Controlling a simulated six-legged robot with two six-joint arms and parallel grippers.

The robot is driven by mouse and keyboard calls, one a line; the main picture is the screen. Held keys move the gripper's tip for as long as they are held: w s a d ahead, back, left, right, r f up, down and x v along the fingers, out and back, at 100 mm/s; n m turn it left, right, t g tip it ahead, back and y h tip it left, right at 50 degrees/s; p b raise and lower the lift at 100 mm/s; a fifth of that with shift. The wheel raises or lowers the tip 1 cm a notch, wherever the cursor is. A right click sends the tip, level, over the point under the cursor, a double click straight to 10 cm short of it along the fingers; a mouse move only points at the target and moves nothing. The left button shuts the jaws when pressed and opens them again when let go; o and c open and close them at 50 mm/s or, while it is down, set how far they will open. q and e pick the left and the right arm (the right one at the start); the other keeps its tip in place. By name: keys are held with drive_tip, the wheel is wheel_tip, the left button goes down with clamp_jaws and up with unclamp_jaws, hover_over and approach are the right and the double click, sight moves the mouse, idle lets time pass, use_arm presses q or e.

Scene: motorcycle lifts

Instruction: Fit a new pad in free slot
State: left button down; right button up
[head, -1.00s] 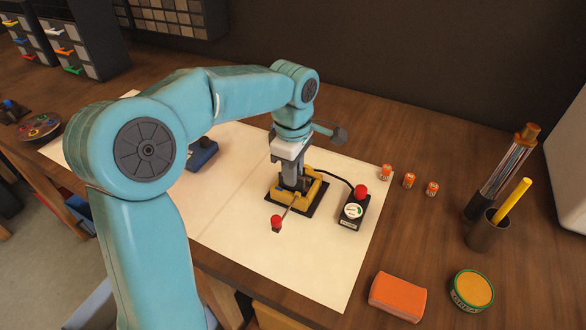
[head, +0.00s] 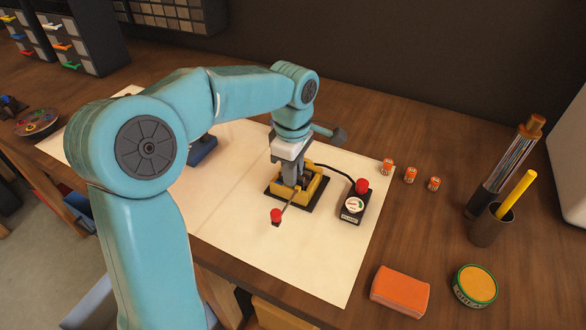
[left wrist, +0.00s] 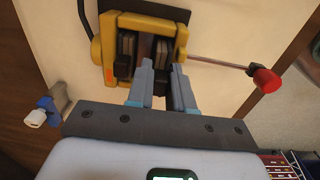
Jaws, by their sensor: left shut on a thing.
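A yellow brake-caliper-like fixture (head: 313,187) stands on a dark base on the white sheet. In the left wrist view the yellow fixture (left wrist: 110,50) holds grey, plate-like pads (left wrist: 161,48) upright, with a dark gap between them. My left gripper (head: 291,182) points down into the fixture. In the left wrist view its fingers (left wrist: 162,82) are close together, shut on a pad that they mostly hide. I cannot tell how deep this pad sits in the slot. A thin lever with a red knob (head: 276,215) sticks out of the fixture. My right gripper is not in view.
A black box with a dial and red button (head: 354,208) stands right of the fixture, joined by a cable. Beyond are small orange cans (head: 410,175), an orange block (head: 400,291), a round tin (head: 474,286) and a pen cup (head: 491,227). The sheet's front is clear.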

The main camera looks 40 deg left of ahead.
use_arm(q)
drive_tip(key=shift+f, duration=0.3)
drive_tip(key=c, duration=0.5)
unclamp_jaws()
drive_tip(key=shift+s, duration=0.1)
drive_tip(key=shift+r, duration=0.1)
idle(0.3)
drive_tip(key=shift+w+r+p, duration=0.2)
drive_tip(key=shift+r+p, duration=0.45)
drive_tip(key=shift+r, duration=0.25)
wheel_tip(320, 180, up, 6)
drive_tip(key=p, duration=0.5)
drive_tip(key=shift+s, duration=0.1)
